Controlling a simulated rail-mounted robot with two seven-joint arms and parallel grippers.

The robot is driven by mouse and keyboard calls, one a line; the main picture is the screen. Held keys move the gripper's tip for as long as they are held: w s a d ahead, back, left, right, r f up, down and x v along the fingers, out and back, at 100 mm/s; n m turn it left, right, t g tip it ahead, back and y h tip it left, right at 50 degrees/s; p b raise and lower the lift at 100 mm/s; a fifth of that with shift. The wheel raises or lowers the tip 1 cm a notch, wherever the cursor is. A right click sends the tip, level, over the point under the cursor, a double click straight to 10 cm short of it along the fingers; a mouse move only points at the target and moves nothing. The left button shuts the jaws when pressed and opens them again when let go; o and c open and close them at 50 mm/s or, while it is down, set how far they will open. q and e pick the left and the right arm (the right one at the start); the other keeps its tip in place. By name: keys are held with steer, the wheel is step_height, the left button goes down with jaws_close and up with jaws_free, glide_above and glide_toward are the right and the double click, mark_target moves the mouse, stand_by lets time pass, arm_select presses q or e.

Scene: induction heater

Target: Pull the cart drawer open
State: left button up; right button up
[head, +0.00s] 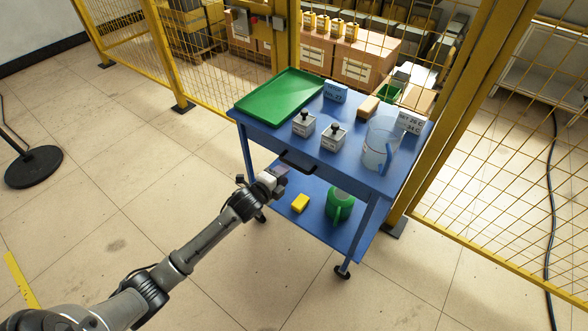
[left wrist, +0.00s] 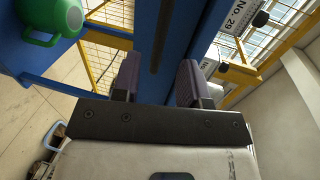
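A blue cart (head: 375,215) stands in front of the yellow fence. Its drawer front carries a black handle (head: 297,162) and looks shut. My left gripper (head: 276,181) is close to the handle, in front of it and slightly to its left. In the left wrist view its two dark fingers (left wrist: 159,84) are spread apart with nothing between their tips. A dark bar, apparently the handle (left wrist: 159,40), runs along the blue drawer front just beyond the fingers, lined up with the gap. I cannot tell whether they touch it. My right gripper is out of view.
On the cart top are a green tray (head: 280,97), two small weights, a clear jug (head: 378,146) and a tan block. The floor in front is clear.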

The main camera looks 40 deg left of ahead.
mark_target(294, 166)
arm_select(q)
steer(key=b+x, duration=0.2)
steer(key=x, duration=0.4)
steer(key=shift+w+f, duration=0.1)
steer(key=shift+w, duration=0.2)
jaws_close()
stand_by(0.4)
